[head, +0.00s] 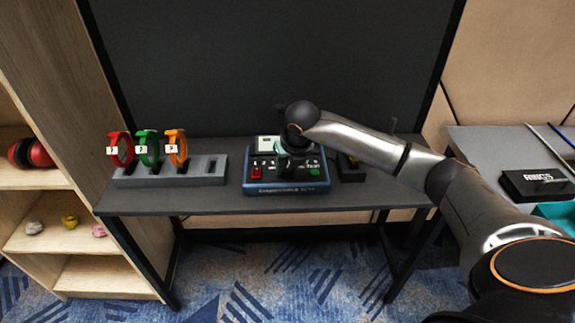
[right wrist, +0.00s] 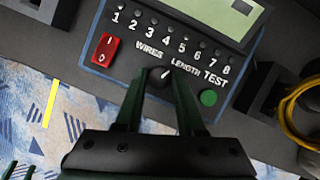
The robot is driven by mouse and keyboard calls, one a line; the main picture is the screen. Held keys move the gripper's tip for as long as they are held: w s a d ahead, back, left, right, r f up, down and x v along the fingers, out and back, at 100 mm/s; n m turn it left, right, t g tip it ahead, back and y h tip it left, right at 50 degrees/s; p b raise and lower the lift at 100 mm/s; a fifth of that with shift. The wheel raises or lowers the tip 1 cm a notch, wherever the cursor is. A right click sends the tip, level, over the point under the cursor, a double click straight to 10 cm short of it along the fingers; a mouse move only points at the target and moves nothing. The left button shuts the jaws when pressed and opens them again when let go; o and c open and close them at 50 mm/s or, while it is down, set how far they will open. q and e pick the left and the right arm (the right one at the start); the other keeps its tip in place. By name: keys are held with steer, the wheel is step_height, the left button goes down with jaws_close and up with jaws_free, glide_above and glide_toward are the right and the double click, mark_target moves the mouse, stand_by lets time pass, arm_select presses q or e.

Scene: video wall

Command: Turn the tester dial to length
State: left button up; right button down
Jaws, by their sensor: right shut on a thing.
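The tester (head: 287,188) is a blue-edged box with a dark panel on the table; its panel (right wrist: 128,62) fills the upper right wrist view. The round black dial (right wrist: 161,76) sits low on the panel, below the words WIRES and LENGTH. Its white pointer line slants up and right, towards LENGTH. My right gripper (right wrist: 162,82) points down over the panel, with its fingers shut on the dial from both sides. In the head view the gripper and wrist hide the dial.
The tester has a red rocker switch (right wrist: 103,51), a green TEST button (right wrist: 208,97) and a screen (head: 269,142). A grey rack (head: 207,169) with red, green and orange coils stands to the left. A black holder with a yellow cable (right wrist: 290,112) stands close on the right.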

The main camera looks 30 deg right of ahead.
steer(key=shift+m+h, duration=0.3)
steer(key=shift+m, duration=0.5)
arm_select(q)
steer(key=shift+s+f, duration=0.25)
steer(key=shift+s, duration=0.1)
steer(key=shift+w+r, duration=0.3)
steer(key=shift+w, duration=0.05)
arm_select(e)
steer(key=shift+m, duration=0.3)
arm_select(q)
steer(key=shift+d, duration=0.1)
arm_select(e)
steer(key=c, duration=0.5)
jaws_free()
arm_select(q)
steer(key=shift+s+a+f+p, duration=0.1)
steer(key=shift+s+a+p, duration=0.15)
steer(key=shift+s+p, duration=0.1)
arm_select(e)
steer(key=v, duration=1.2)
steer(key=shift+a+r, duration=0.2)
steer(key=shift+r, duration=0.1)
arm_select(q)
steer(key=shift+w+r, duration=0.2)
steer(key=shift+r, duration=0.05)
